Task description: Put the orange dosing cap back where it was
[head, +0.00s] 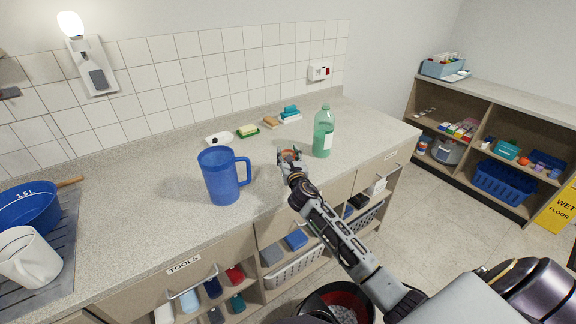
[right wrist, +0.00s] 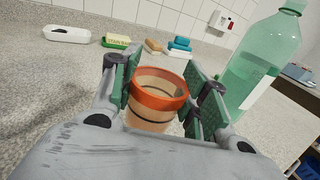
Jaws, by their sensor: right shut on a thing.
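The orange dosing cap (right wrist: 157,97) is a small cup with a bright orange rim band and a paler, see-through body. My right gripper (right wrist: 160,88) is shut on it, with a green-padded finger on each side. In the head view the cap (head: 290,154) shows as a small orange spot between the fingers of my right gripper (head: 290,160), over the counter. I cannot tell whether its base touches the counter. A green bottle with a white label (head: 323,132) stands just right of the gripper; it is also in the right wrist view (right wrist: 262,60). My left gripper is out of view.
A blue jug (head: 222,178) stands left of my right gripper. Sponges (head: 247,131) and a white dish (head: 218,139) lie along the tiled wall. A blue basin (head: 28,210) and a white jug (head: 28,258) are at far left. The counter (head: 130,190) left of the blue jug is clear.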

